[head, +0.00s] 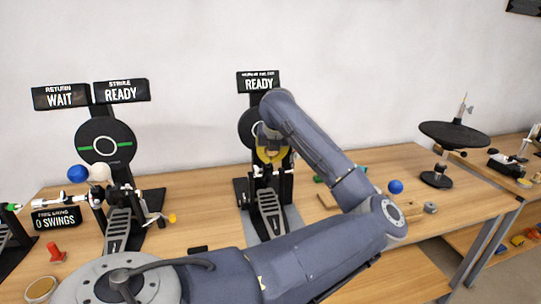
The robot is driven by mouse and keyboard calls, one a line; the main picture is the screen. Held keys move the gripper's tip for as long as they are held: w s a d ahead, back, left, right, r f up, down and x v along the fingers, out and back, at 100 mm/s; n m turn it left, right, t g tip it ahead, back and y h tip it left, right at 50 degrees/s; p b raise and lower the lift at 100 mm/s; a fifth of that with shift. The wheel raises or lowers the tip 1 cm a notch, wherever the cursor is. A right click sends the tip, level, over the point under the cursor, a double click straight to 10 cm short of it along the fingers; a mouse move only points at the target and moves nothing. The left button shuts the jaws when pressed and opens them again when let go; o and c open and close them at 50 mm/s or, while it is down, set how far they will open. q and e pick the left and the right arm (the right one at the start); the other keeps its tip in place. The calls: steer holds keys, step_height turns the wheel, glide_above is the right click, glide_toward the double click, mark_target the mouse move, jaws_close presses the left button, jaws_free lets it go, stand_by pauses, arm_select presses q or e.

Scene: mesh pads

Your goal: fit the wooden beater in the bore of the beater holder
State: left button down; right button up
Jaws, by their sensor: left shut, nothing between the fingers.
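My left gripper (269,141) is at the middle pedal stand (268,207), in front of its dark round disc, and is small and partly hidden by my arm. It is shut, with nothing seen in it. A yellow part (272,156) shows just below it. A cream ball-shaped head (100,172), perhaps the wooden beater, is at the left pedal stand (118,222), beside a blue ball (78,173). I cannot make out the beater holder's bore. My right gripper is not in view.
Signs reading WAIT and READY (121,91) stand behind the left pedal. Another blue ball (395,186) and a grey nut-like piece (430,207) lie on the right part of the table. A black round pad on a stand (454,135) is farther right. My arm spans the front middle.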

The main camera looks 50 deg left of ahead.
arm_select(q)
steer(key=c, duration=2.2)
jaws_free()
steer(key=shift+a+f, duration=0.15)
steer(key=shift+f, duration=0.1)
